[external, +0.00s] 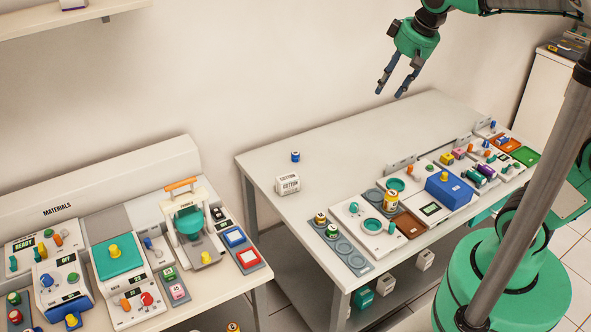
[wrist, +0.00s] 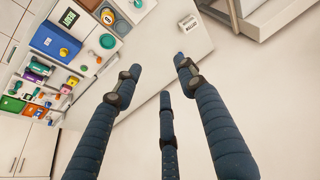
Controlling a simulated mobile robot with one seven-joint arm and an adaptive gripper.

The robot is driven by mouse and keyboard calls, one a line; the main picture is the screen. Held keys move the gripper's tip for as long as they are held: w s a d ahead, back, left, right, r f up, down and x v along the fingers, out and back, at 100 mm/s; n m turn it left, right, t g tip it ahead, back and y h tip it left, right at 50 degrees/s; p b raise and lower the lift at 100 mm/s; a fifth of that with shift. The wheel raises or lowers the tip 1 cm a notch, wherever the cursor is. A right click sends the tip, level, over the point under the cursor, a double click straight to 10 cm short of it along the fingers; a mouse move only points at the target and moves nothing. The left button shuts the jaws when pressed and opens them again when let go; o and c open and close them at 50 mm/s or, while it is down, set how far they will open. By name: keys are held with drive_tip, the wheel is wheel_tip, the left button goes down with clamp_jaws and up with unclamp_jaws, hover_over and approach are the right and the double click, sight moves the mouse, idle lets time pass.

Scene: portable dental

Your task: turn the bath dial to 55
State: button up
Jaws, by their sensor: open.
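A teal round part (wrist: 107,41) also shows in the wrist view. A dark display (external: 431,208) sits nearby, its digits too small to read. My gripper (external: 391,94) is open and empty, high above the back of the right table and well apart from the units. Its fingers (wrist: 158,75) spread over bare tabletop in the wrist view.
A blue box (external: 449,191) with a yellow knob and several small coloured items line the right table's front. A cotton box (external: 288,184) and small blue jar (external: 295,156) stand behind. The left table (external: 225,290) holds several panels. The right table's back is clear.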

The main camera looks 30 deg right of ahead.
drive_tip(key=w+a+g+p, duration=0.1)
drive_tip(key=w+a+p, duration=0.1)
drive_tip(key=w+a, duration=0.5)
drive_tip(key=w+a+n+p, duration=0.1)
drive_tip(key=w+a, duration=0.2)
drive_tip(key=a, duration=0.8)
drive_tip(key=w+a+g+p, duration=0.1)
drive_tip(key=w+a+p, duration=0.1)
drive_tip(key=w+a, duration=0.55)
drive_tip(key=a+f+g+p, duration=0.1)
drive_tip(key=a+f, duration=0.3)
drive_tip(key=a, duration=0.8)
drive_tip(key=a+f+p, duration=0.2)
drive_tip(key=a+f, duration=0.2)
drive_tip(key=a, duration=0.7)
drive_tip(key=s+a+f+p, duration=0.1)
drive_tip(key=s+a+f, duration=0.4)
drive_tip(key=a, duration=0.4)
drive_tip(key=s+a+f+n+p, duration=0.1)
drive_tip(key=s+a+f, duration=0.3)
drive_tip(key=a+f, duration=0.4)
drive_tip(key=s+a+f+g+h+p, duration=0.1)
drive_tip(key=s+a+f, duration=0.4)
drive_tip(key=a+f, duration=0.2)
drive_tip(key=a, duration=0.2)
drive_tip(key=shift+s+a+f, duration=0.25)
drive_tip(key=shift+s+a, duration=0.1)
drive_tip(key=shift+a, duration=0.05)
